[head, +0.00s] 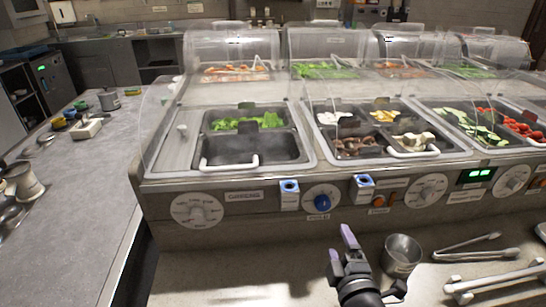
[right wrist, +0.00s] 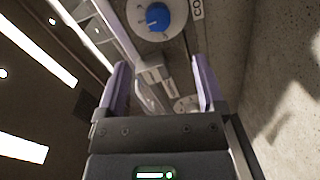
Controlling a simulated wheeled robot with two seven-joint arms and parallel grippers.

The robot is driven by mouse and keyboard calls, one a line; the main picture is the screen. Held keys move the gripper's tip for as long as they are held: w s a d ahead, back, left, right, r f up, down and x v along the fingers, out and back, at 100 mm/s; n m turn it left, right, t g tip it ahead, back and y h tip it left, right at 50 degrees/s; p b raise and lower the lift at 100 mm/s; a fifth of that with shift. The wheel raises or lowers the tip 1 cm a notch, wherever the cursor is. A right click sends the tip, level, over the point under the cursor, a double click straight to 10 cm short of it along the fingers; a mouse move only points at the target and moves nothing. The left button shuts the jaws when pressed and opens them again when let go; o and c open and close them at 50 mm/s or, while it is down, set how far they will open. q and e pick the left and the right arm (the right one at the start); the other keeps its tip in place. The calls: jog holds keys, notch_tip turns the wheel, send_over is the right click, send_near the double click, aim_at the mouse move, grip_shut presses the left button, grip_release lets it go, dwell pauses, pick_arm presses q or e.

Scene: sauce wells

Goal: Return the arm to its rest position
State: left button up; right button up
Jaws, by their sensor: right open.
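My right gripper (head: 343,250) is in the head view at the bottom centre, over the counter in front of the sauce-well unit. Its purple-tipped fingers are apart with nothing between them. In the right wrist view the two fingers of the gripper (right wrist: 160,85) stand wide apart and empty. Beyond them shows the unit's front with a blue knob (right wrist: 158,17). The same blue knob (head: 322,203) is on the front panel in the head view, above and left of the gripper. My left gripper is not in view.
A metal cup (head: 402,254) stands just right of the gripper. Metal tongs (head: 478,250) lie farther right. The food-well unit (head: 260,207) with clear covers rises behind. A grey side counter (head: 75,195) on the left holds small containers. The front counter left of the gripper is clear.

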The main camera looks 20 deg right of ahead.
jog(key=s+a+f+m+g+y, duration=0.2)
jog(key=s+a+f+m+g, duration=0.25)
jog(key=s+a+g, duration=0.35)
jog(key=s+a+f+m+g+y, duration=0.3)
jog(key=s+m+g, duration=0.3)
jog(key=s, duration=0.5)
notch_tip(320, 180, down, 18)
jog(key=s+g, duration=0.1)
jog(key=s, duration=0.1)
jog(key=s+d+f+g+h, duration=0.1)
jog(key=s+d+f, duration=0.2)
jog(key=s+f, duration=0.7)
jog(key=s, duration=0.3)
jog(key=shift+s, duration=0.15)
jog(key=shift+d+n, duration=0.1)
jog(key=shift+n, duration=0.15)
